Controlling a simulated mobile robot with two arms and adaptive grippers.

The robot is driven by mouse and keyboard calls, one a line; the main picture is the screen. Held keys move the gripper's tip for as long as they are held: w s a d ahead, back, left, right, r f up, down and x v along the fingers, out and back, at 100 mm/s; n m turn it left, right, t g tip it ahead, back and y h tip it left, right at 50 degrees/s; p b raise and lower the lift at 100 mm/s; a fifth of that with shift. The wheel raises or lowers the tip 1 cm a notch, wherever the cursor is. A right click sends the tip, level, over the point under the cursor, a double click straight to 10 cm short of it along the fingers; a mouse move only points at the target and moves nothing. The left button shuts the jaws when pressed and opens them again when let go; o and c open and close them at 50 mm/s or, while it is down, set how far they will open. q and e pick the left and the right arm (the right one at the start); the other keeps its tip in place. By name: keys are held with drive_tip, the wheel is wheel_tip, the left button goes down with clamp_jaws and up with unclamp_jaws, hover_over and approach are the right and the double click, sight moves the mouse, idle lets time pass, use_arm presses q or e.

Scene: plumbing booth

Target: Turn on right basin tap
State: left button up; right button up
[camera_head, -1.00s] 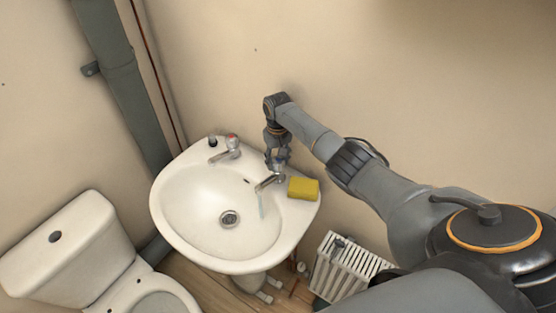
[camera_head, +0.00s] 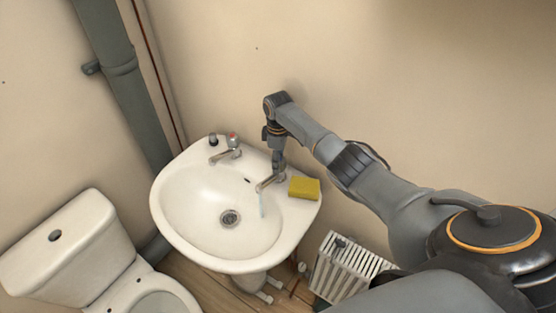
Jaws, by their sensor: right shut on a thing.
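The right basin tap (camera_head: 267,183) stands on the back right rim of the white basin (camera_head: 178,229). A thin bluish stream of water (camera_head: 262,205) falls from its spout into the bowl. My right gripper (camera_head: 278,168) points down from above and is shut on the top of this tap, hiding its handle. The left basin tap (camera_head: 228,150), with a red mark on top, stands apart on the back left rim. No water shows under it. My left gripper is not in view.
A yellow sponge (camera_head: 304,188) lies on the rim just right of the right tap. A small dark-topped item (camera_head: 213,140) stands by the left tap. A toilet (camera_head: 62,252) is at the left, a white radiator (camera_head: 345,270) below right. A pipe (camera_head: 122,90) runs up the wall.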

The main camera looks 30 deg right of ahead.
drive_tip(key=shift+n, duration=1.3)
drive_tip(key=o, duration=1.2)
drive_tip(key=shift+c, duration=0.2)
drive_tip(key=shift+r, duration=0.15)
wheel_tip(320, 180, up, 12)
drive_tip(key=shift+f, duration=0.2)
